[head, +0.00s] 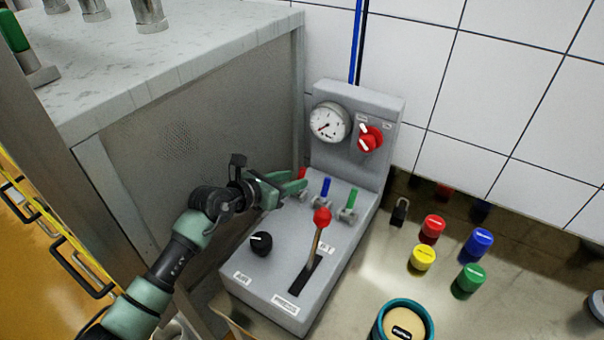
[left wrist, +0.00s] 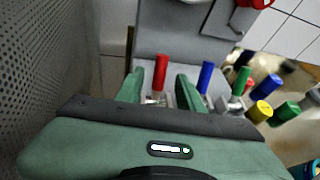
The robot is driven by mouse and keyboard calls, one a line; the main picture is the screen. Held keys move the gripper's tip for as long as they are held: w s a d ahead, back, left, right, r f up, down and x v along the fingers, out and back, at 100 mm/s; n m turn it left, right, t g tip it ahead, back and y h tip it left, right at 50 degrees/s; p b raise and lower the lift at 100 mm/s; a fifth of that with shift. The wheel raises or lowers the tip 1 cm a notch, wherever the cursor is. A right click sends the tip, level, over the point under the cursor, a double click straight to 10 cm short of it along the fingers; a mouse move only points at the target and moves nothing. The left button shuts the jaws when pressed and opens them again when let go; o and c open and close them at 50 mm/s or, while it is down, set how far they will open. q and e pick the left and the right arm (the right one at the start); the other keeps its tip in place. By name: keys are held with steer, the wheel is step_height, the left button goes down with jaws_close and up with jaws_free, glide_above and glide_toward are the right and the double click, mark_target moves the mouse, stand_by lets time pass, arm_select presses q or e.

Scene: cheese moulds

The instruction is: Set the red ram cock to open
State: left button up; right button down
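The red ram cock is a small upright red handle (left wrist: 160,72) on a metal valve body, at the left end of a row of cocks. In the head view only a bit of the red cock (head: 302,173) shows behind my fingers. My left gripper (head: 295,184) reaches in from the left at the cock. In the left wrist view its two green fingers (left wrist: 162,95) stand apart on either side of the red handle, with gaps visible. Contact cannot be made out. The blue cock (head: 326,187) and green cock (head: 351,200) stand to the right. My right gripper is not in view.
The grey console (head: 250,282) carries a red-ball lever (head: 322,216), a black knob (head: 261,243), a gauge (head: 330,122) and a red selector (head: 369,138). A padlock (head: 399,212) and coloured caps lie right. A perforated cabinet side (head: 200,140) is close on the left.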

mark_target(299, 178)
arm_select(q)
steer(key=x, duration=0.3)
steer(key=shift+w+d+f, duration=0.25)
steer(key=shift+w+d, duration=0.15)
jaws_close()
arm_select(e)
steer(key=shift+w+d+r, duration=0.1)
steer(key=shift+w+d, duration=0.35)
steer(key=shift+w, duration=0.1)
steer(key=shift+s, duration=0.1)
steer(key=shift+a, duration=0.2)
